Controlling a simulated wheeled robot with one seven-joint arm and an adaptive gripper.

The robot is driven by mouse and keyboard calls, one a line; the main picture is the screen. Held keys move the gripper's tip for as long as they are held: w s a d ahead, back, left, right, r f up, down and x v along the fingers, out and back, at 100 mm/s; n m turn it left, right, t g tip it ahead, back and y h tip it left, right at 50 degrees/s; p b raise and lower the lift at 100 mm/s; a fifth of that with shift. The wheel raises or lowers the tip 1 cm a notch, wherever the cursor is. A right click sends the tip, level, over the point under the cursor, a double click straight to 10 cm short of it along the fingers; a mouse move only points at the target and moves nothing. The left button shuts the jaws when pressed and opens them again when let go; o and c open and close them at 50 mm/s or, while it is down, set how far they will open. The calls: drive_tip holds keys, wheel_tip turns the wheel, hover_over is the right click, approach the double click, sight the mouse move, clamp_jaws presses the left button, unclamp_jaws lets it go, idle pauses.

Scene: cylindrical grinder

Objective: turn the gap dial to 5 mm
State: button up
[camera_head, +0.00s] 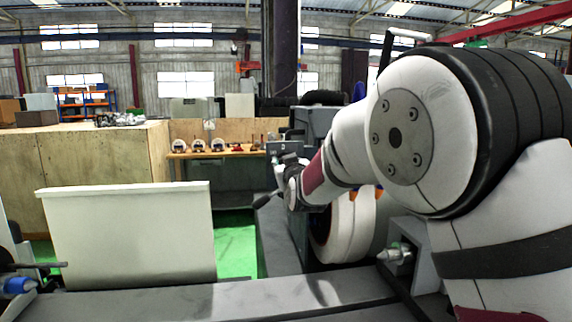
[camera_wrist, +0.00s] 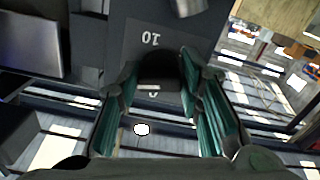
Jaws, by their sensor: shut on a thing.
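In the wrist view, my gripper (camera_wrist: 158,72) has its two teal-lined fingers on either side of the dark gap dial (camera_wrist: 160,85) and is shut on it. A grey scale plate (camera_wrist: 135,48) behind the dial carries an upside-down "10" above it. Another mark lies between the fingers, too small and covered to read surely. I cannot tell which value the dial points at.
In the head view, a white wheel-shaped part (camera_head: 345,228) and a metal centre (camera_head: 394,254) sit below my arm. A pale panel (camera_head: 128,235) stands at left. The grey machine bed (camera_head: 180,302) runs across the front. Green floor (camera_head: 235,245) shows behind; a wooden bench (camera_head: 238,153) stands farther back.

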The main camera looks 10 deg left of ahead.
drive_tip(key=shift+f, duration=0.1)
idle(0.3)
drive_tip(key=o, duration=1.2)
drive_tip(key=v, duration=1.2)
drive_tip(key=s+d+f+m+g+h, duration=0.1)
drive_tip(key=s+d+m+g+h, duration=0.15)
drive_tip(key=s+d+g, duration=0.75)
drive_tip(key=s+d+f+m, duration=0.1)
drive_tip(key=s+d, duration=0.3)
drive_tip(key=s, duration=0.5)
drive_tip(key=s+d+f+m+g+h, duration=0.1)
drive_tip(key=s+d+f, duration=0.3)
drive_tip(key=s, duration=0.6)
drive_tip(key=s+d+f+m+g+h, duration=0.1)
drive_tip(key=s+d+f, duration=0.2)
drive_tip(key=s+d, duration=0.3)
drive_tip(key=shift+s+d+f+m+h, duration=0.1)
drive_tip(key=shift+s+m+h, duration=0.05)
drive_tip(key=shift+s, duration=0.9)
drive_tip(key=shift+s+d+f+m+h, duration=0.1)
drive_tip(key=shift+s, duration=0.95)
